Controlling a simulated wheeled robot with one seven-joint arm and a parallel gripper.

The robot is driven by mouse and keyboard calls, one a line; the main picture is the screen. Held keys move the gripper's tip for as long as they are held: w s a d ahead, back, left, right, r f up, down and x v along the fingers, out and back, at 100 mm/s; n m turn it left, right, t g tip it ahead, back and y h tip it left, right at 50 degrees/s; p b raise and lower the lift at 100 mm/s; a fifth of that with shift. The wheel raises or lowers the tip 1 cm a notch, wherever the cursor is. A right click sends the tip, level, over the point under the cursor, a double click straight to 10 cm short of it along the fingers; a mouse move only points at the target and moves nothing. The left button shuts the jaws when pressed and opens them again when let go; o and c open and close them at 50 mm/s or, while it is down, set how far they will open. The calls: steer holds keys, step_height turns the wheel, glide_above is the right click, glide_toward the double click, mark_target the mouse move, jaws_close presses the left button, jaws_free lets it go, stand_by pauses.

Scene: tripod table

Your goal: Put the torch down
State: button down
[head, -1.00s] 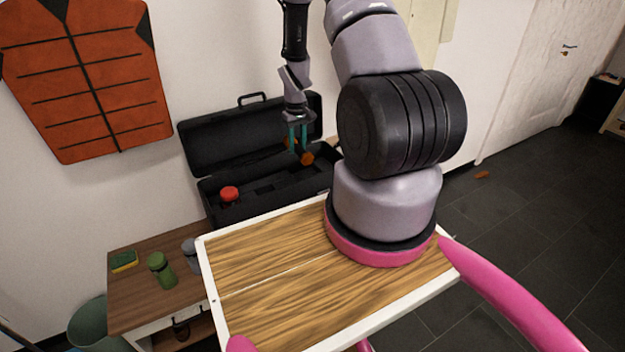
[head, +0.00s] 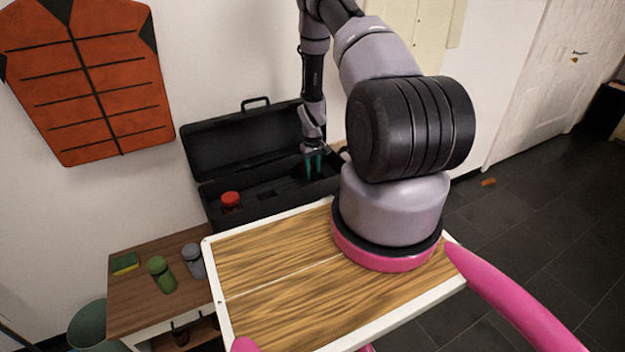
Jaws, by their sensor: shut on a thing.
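My gripper (head: 314,165), with two teal fingers, points down into the right part of the open black case (head: 262,212). It is shut on the torch, which showed orange between the fingers a second ago. The torch itself cannot be made out now; the fingers and the dark case interior hide it. I cannot tell whether it touches the case floor.
A red-capped thing (head: 230,199) sits in the left part of the case. The raised lid (head: 240,143) stands behind. A brown table (head: 135,290) holds a green bottle (head: 161,275), a grey bottle (head: 194,261) and a sponge (head: 125,264). An orange vest (head: 90,85) hangs on the wall.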

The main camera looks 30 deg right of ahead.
mark_target(312, 179)
steer(key=shift+f, duration=1.7)
steer(key=shift+f, duration=0.15)
steer(key=c, duration=0.5)
jaws_free()
